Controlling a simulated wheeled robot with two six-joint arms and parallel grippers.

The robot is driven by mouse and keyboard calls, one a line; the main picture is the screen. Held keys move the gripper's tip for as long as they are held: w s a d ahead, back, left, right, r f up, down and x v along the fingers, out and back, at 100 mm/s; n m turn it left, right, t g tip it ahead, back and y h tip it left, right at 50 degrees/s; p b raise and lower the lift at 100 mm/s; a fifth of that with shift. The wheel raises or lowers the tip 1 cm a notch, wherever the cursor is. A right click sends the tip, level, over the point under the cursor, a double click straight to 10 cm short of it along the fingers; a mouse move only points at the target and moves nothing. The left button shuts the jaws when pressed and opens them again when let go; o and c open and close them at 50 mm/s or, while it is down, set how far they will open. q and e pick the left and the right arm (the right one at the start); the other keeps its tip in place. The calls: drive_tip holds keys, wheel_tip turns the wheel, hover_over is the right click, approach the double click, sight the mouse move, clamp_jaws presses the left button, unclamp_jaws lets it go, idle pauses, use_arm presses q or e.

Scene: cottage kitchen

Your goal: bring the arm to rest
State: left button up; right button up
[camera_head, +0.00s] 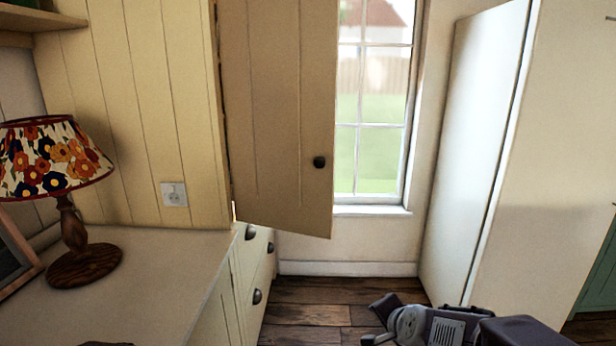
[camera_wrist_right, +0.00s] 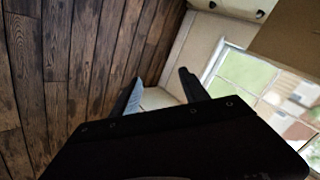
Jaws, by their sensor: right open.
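My right arm comes in at the bottom right of the head view, low over the floor in front of the window wall. In the right wrist view my right gripper (camera_wrist_right: 160,88) has its two dark fingers apart, with nothing between them. Past the fingers are the pale wall base and the window. My left gripper is not in view; only a small dark shape shows at the bottom left edge of the head view, and I cannot tell what it is.
A beige cupboard door (camera_head: 281,110) with a dark knob (camera_head: 319,162) hangs open beside the window (camera_head: 375,100). A lamp (camera_head: 55,175) stands on the left counter (camera_head: 165,265). A tall white panel (camera_head: 470,150) stands right. Wooden floor (camera_head: 305,315) lies between.

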drive_tip(key=s+f+n+g, duration=0.4)
drive_tip(key=s+f+n, duration=0.2)
drive_tip(key=s, duration=0.4)
drive_tip(key=s+f+n+g, duration=0.4)
drive_tip(key=s+f+n, duration=0.1)
drive_tip(key=s, duration=0.5)
wheel_tip(320, 180, up, 14)
drive_tip(key=p, duration=1.5)
drive_tip(key=shift+w+d+r, duration=0.2)
drive_tip(key=shift+w+r, duration=0.05)
drive_tip(key=shift+w, duration=0.05)
